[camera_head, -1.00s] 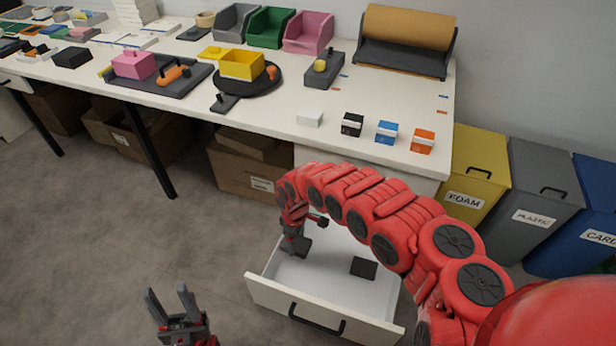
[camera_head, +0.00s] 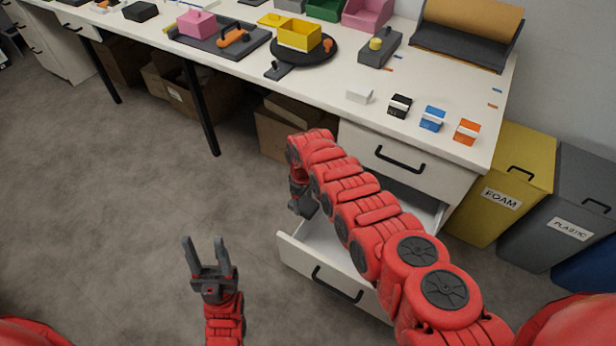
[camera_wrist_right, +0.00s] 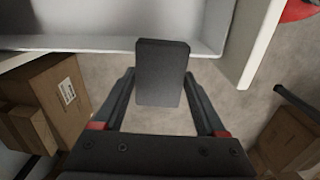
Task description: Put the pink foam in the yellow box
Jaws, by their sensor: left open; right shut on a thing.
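The pink block (camera_head: 197,24), with a small knob on top, sits on a dark tray (camera_head: 228,50) on the table. A small open yellow box (camera_head: 299,38) stands on a round black plate to its right. My right gripper (camera_head: 303,208) is far from both, low by the open drawer's left edge. In the right wrist view my right gripper (camera_wrist_right: 162,92) is shut on a dark grey block (camera_wrist_right: 160,80) near the white drawer wall. My left gripper (camera_head: 209,243) is open and empty above the floor.
The open white drawer (camera_head: 330,280) is partly hidden by my right arm. A yellow bin (camera_head: 510,175) labelled FOAM and a grey bin (camera_head: 570,200) stand right of the table. Small black, blue and orange boxes lie near the table edge. Cartons sit underneath.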

